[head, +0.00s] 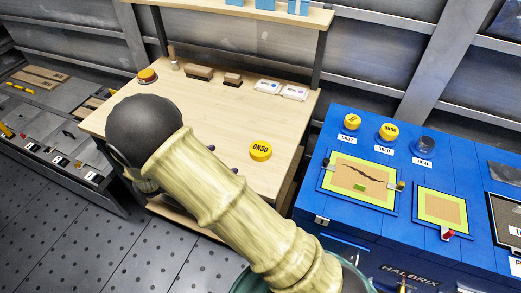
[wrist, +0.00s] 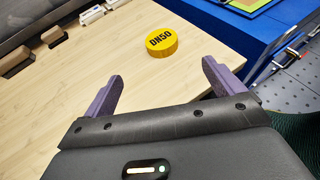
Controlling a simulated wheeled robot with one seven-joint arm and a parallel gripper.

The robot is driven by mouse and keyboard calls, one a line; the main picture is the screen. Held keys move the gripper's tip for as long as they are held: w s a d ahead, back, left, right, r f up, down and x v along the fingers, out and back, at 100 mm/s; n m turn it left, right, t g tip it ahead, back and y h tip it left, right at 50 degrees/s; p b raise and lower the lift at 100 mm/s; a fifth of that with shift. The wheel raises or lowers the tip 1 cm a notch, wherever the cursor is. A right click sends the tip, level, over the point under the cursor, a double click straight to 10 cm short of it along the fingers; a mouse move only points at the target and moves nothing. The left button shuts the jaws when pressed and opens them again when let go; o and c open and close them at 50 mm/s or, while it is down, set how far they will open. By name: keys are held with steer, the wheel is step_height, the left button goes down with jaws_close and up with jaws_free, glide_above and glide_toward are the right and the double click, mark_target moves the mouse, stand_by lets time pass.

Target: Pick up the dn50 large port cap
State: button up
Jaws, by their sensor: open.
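The DN50 cap is a yellow disc with black DN50 lettering (head: 260,151). It lies flat on the light wooden table (head: 215,120), near the table's right edge. In the wrist view the cap (wrist: 162,42) sits ahead of my gripper, beyond the fingertips and apart from them. My gripper (wrist: 158,73) has two purple fingers spread wide with nothing between them. In the head view my arm hides most of the gripper; only small dark purple finger tips (head: 222,152) show, left of the cap.
A blue workbench (head: 310,185) stands close on the right, with yellow caps (head: 389,131) and a dark one (head: 426,145). The table around the cap is clear.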

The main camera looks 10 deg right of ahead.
glide_toward(261, 148)
steer(key=x, duration=0.3)
stand_by(0.3)
steer(key=p+x, duration=0.1)
steer(key=x, duration=0.4)
steer(key=shift+d+f, duration=0.1)
steer(key=shift+d, duration=0.05)
steer(key=shift+c, duration=0.2)
steer(key=c, duration=1)
